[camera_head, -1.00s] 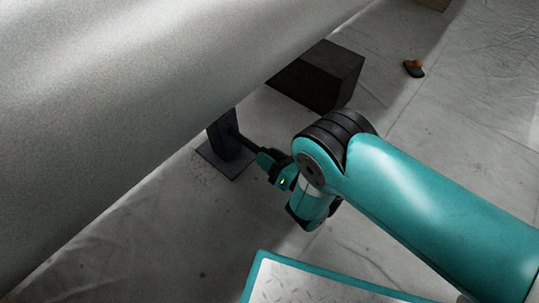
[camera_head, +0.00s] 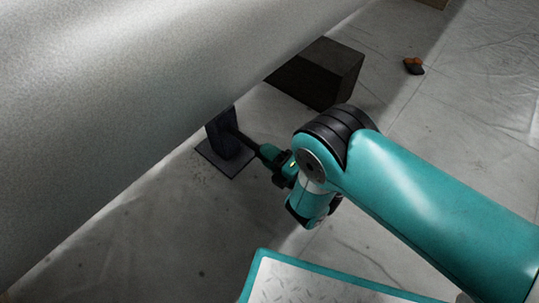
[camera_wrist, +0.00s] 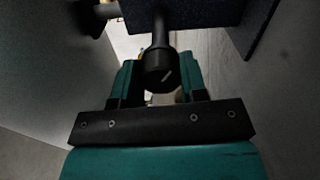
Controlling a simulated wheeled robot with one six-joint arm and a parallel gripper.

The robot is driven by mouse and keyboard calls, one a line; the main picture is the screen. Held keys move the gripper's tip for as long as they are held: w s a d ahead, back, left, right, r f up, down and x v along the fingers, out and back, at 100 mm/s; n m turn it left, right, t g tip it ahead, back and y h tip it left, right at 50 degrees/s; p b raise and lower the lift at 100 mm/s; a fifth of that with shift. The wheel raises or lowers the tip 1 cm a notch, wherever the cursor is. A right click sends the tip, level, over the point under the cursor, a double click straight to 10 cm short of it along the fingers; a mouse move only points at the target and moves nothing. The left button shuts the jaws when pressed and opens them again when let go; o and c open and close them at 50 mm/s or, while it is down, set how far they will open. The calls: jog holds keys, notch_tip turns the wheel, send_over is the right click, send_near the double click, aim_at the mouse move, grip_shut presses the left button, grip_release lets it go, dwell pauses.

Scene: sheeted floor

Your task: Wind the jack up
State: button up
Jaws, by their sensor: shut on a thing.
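The jack (camera_head: 222,135) is a dark upright post on a square base plate (camera_head: 226,163), standing on the floor at the lower edge of a large grey body. Its dark crank handle reaches right towards my gripper (camera_head: 265,154). The jack's dark body (camera_wrist: 200,12) fills part of the top of the wrist view. The far ends of the fingers are partly hidden in shadow.
The large grey rounded body (camera_head: 120,90) hangs over the jack at upper left. A dark block (camera_head: 318,75) lies behind the jack. Wrinkled sheeted floor (camera_head: 150,225) is clear in front.

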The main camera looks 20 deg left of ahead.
jog(key=m, duration=0.5)
jog(key=m+b, duration=0.1)
jog(key=m, duration=0.4)
jog(key=shift+s+f+m, duration=0.15)
jog(key=shift+m, duration=0.25)
dwell(0.4)
jog(key=o, duration=0.9)
jog(key=shift+d, duration=0.1)
